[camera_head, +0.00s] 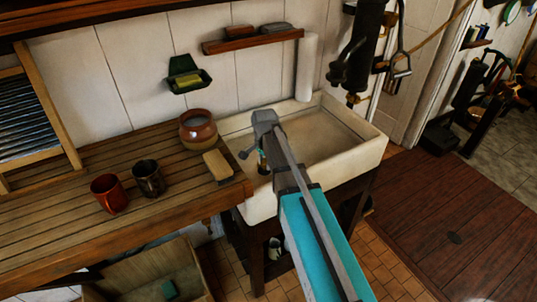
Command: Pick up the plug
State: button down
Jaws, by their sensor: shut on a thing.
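My arm reaches from the lower right to the near left part of the white sink. My gripper (262,160) points down there, mostly hidden behind my own wrist and arm. It is shut on a small dark thing (264,171) at its tip, which fits the plug, though its shape is too small and covered to make out. I cannot tell whether it touches the sink (335,160). The visible part of the basin is bare.
Left of the sink, a slatted wooden counter (60,235) holds a tan block (217,165), a brown pot (198,130), a red mug (109,193) and a dark mug (148,178). A wooden shelf (252,41) and a green soap holder (187,75) hang above.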

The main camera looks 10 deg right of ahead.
jog(key=shift+s+a+r, duration=0.15)
jog(key=shift+s+r, duration=0.1)
jog(key=shift+s, duration=0.4)
